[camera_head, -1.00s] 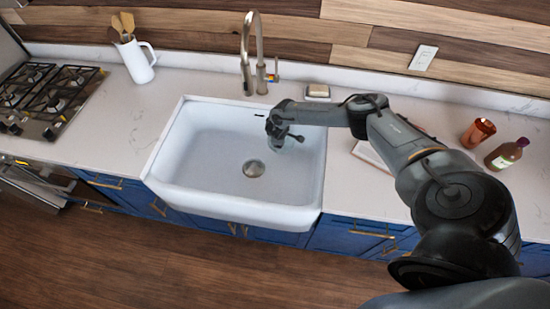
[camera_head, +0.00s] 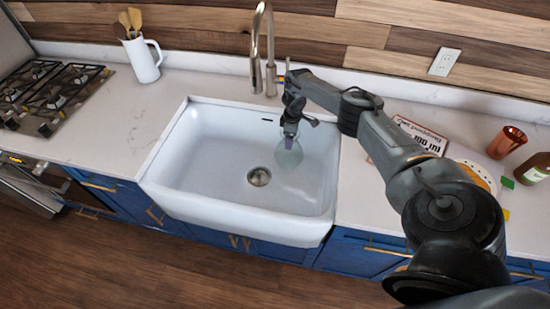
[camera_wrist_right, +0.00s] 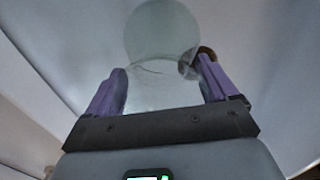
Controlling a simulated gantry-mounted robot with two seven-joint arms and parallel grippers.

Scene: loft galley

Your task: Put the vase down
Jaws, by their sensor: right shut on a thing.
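The vase (camera_head: 289,156) is pale green, see-through glass. It hangs below my right gripper (camera_head: 290,132), over the right part of the white sink basin (camera_head: 215,190). My right gripper is shut on the vase; in the right wrist view its purple fingers (camera_wrist_right: 162,80) stand on both sides of the glass vase (camera_wrist_right: 162,35). I cannot tell whether the vase's lower end touches the basin. My left gripper is not in view.
The faucet (camera_head: 256,45) rises behind the basin, close to my right arm. A white pitcher with utensils (camera_head: 143,62) and a stove (camera_head: 50,95) are at left. A book (camera_head: 420,135), a copper cup (camera_head: 506,142) and a bottle (camera_head: 533,169) are at right. The counter left of the sink (camera_head: 125,120) is clear.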

